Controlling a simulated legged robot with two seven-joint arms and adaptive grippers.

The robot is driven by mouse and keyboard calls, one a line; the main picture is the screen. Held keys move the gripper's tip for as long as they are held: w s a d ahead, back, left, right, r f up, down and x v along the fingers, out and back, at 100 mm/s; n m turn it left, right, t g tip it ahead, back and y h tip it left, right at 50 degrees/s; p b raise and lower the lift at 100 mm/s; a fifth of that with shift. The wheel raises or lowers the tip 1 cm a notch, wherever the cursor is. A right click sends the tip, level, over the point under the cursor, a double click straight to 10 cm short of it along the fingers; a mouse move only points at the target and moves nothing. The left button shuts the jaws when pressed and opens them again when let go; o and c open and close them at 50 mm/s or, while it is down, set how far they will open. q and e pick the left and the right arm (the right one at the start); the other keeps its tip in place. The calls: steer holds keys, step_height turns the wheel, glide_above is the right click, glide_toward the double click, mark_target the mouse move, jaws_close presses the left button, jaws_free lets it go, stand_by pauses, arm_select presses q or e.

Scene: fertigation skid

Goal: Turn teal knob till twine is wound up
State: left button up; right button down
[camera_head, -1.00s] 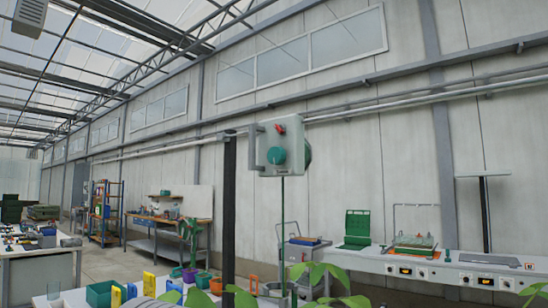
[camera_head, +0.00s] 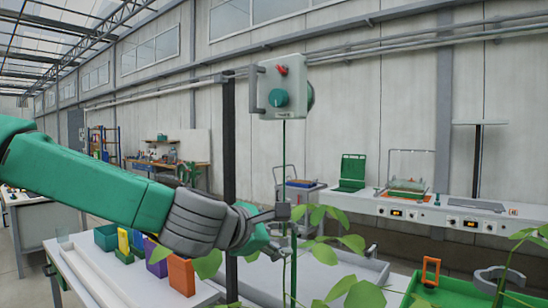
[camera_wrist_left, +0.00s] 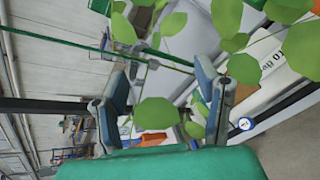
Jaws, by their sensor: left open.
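The teal knob (camera_head: 278,97) is on the front of a pale box (camera_head: 295,78) high on a dark post, in the head view. A red lever (camera_head: 281,70) sits above the knob. Green twine (camera_head: 284,160) hangs straight down from the box toward the plant. My left gripper (camera_head: 288,226) is well below the knob, close to the twine and among leaves. In the left wrist view my left gripper (camera_wrist_left: 162,78) is open, with leaves and a green line (camera_wrist_left: 70,38) in front of it. Leaves partly hide the fingers. My right gripper is not in view.
The dark post (camera_head: 229,150) stands left of the twine, behind my left forearm. Leafy stems (camera_head: 330,250) crowd the gripper. Below are a white bench with coloured bins (camera_head: 180,275) and a green tray (camera_head: 455,292). Air around the box is clear.

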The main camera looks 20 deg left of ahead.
arm_select(q)
steer(key=s+a+r+n+t, duration=0.1)
steer(key=a+r+n, duration=0.15)
steer(key=r, duration=0.65)
steer(key=a+r+n+t, duration=0.1)
steer(key=r+n+t, duration=0.15)
steer(key=r, duration=0.65)
steer(key=n+h, duration=0.1)
steer(key=n, duration=0.2)
glide_toward(275, 98)
steer(key=shift+t, duration=0.45)
steer(key=p+x, duration=0.1)
steer(key=x, duration=0.6)
steer(key=p+x, duration=0.1)
steer(key=x, duration=0.2)
steer(key=shift+w+d+f+p, duration=0.2)
steer(key=shift+f+p, duration=0.15)
steer(key=shift+f, duration=0.05)
steer(key=c, duration=1.1)
